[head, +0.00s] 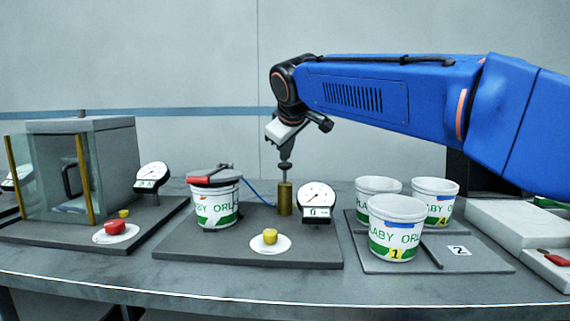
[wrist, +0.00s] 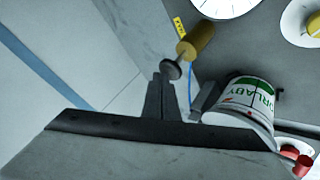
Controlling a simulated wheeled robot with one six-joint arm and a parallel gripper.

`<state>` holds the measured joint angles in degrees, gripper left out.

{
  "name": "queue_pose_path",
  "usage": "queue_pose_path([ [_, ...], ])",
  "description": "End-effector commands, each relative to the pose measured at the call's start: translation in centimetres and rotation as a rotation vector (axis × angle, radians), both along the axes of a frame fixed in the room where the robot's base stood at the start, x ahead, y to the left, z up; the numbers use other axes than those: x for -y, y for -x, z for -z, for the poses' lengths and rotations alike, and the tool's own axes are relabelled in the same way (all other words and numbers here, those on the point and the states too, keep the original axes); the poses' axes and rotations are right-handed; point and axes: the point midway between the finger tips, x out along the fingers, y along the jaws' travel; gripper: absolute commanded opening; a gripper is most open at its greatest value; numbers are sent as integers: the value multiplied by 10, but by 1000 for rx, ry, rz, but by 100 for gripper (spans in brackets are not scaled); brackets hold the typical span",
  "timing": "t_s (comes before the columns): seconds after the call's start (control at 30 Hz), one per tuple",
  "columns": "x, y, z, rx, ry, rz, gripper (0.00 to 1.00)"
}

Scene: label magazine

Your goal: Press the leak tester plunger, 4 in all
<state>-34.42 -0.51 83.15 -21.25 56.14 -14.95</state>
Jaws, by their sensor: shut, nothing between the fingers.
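The leak tester plunger is a dark round knob (head: 285,166) on a thin rod above a brass cylinder (head: 285,198). In the wrist view the knob (wrist: 171,70) lies just beyond my fingertips, with the brass cylinder (wrist: 198,40) behind it. My gripper (head: 286,152) points down, shut and empty, right above the knob. I cannot tell whether the fingertips touch it. The tester's gauge (head: 318,194) stands right of the cylinder, its small display seeming to read 0. A labelled tub (head: 215,208) sits on the tester plate under a grey lid with a red-handled clamp (head: 200,181).
A yellow button (head: 270,236) is at the plate's front. On the right, several white tubs (head: 396,228) stand on a grey tray (head: 482,262). A glass-sided chamber (head: 82,168) with a red button (head: 117,227) is on the left. The front table strip is clear.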

Motion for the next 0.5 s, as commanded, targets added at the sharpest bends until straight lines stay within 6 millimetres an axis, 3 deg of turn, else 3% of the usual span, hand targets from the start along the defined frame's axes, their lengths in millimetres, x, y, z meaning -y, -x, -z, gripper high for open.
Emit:
queue_pose_path([
  [0.5, 0, 0, 6, -1, 1, 1, 0],
])
